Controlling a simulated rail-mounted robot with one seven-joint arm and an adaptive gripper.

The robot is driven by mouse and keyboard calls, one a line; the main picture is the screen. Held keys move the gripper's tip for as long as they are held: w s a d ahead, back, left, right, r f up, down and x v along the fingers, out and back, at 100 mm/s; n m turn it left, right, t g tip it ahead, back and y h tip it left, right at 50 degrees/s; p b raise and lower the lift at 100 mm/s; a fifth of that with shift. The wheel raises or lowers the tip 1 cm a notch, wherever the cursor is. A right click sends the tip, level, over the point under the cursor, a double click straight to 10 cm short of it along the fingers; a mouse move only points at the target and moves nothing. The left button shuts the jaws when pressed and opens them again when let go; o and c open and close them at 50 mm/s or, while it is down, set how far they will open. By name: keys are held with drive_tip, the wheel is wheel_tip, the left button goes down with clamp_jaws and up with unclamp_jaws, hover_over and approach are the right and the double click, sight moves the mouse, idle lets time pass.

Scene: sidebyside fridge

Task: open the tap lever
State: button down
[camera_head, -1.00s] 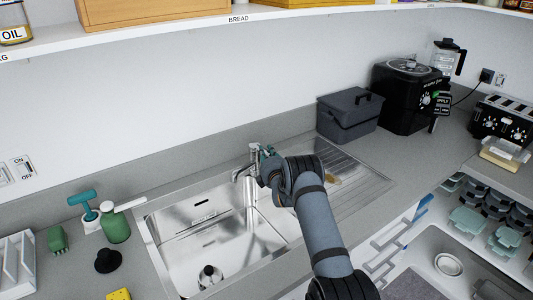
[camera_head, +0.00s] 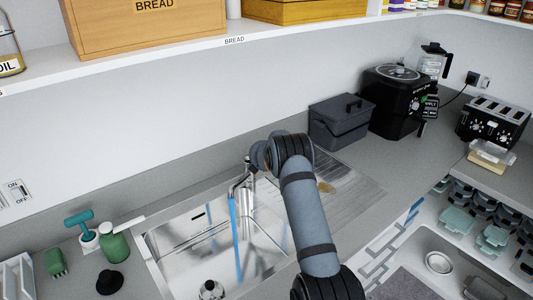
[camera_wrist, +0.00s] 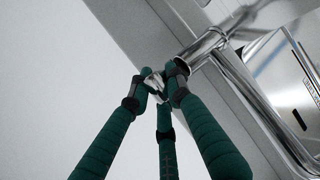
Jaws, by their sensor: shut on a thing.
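The chrome tap (camera_head: 240,184) stands at the back edge of the steel sink (camera_head: 150,258). A blue stream of water (camera_head: 236,235) runs from its spout down into the basin. In the wrist view the tap body (camera_wrist: 205,46) and its curved spout are at the upper right. My gripper (camera_wrist: 157,82) has green fingers with dark tips closed together on a small shiny metal piece, the tap lever (camera_wrist: 150,88), beside the tap body. The fingers cover most of the lever. In the head view my wrist hides the fingers and the lever.
A green soap bottle (camera_head: 115,246) and a black plug (camera_head: 110,282) stand left of the sink. A dark lidded bin (camera_head: 342,122) and a black appliance (camera_head: 395,100) stand to the right. A shelf (camera_head: 190,50) runs above.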

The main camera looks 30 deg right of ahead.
drive_tip(key=shift+d+r, duration=0.1)
drive_tip(key=c, duration=1.7)
unclamp_jaws()
drive_tip(key=shift+o, duration=0.6)
drive_tip(key=shift+s, duration=0.1)
drive_tip(key=v, duration=1.2)
